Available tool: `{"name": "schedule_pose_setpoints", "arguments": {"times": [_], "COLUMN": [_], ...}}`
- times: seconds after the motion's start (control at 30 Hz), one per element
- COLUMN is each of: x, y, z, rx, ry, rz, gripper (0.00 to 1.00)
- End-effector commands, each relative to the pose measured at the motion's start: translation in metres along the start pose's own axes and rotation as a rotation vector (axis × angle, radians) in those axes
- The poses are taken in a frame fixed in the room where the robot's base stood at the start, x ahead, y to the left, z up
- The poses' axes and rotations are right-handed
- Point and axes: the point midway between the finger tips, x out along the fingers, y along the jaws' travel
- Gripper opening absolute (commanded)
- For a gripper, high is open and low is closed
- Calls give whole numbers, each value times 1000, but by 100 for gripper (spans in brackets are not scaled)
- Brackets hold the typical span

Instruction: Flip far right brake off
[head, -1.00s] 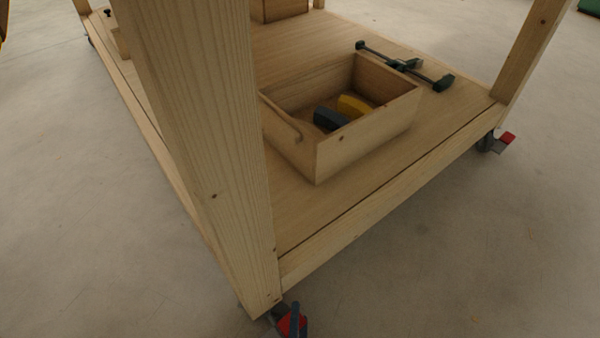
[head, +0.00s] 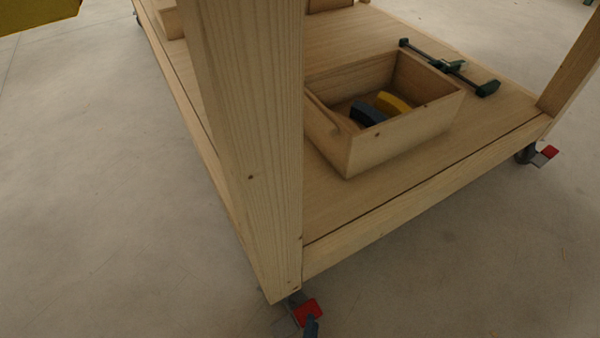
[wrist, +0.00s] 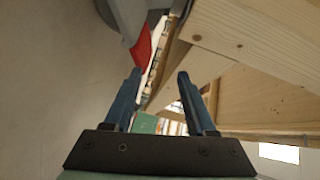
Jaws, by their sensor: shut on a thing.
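A caster with a red brake pedal (head: 307,310) is under the near corner post of the wooden workbench. In the wrist view the red pedal (wrist: 143,46) is at the tip of the left finger, beside the grey wheel (wrist: 122,18). Another caster with a red pedal (head: 550,152) is under the right post.
The workbench's thick post (head: 250,150) and lower shelf edge (head: 400,210) stand close above the caster. On the shelf are an open wooden box (head: 400,139) holding dark and yellow pieces, and a green clamp (head: 488,88). The concrete floor (head: 110,200) at left is clear.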

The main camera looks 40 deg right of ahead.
Motion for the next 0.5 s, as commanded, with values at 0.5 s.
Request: {"name": "schedule_pose_setpoints", "arguments": {"times": [0.5], "x": [-34], "y": [9], "z": [6], "rx": [3], "ry": [-1], "rz": [-1], "gripper": [45]}}
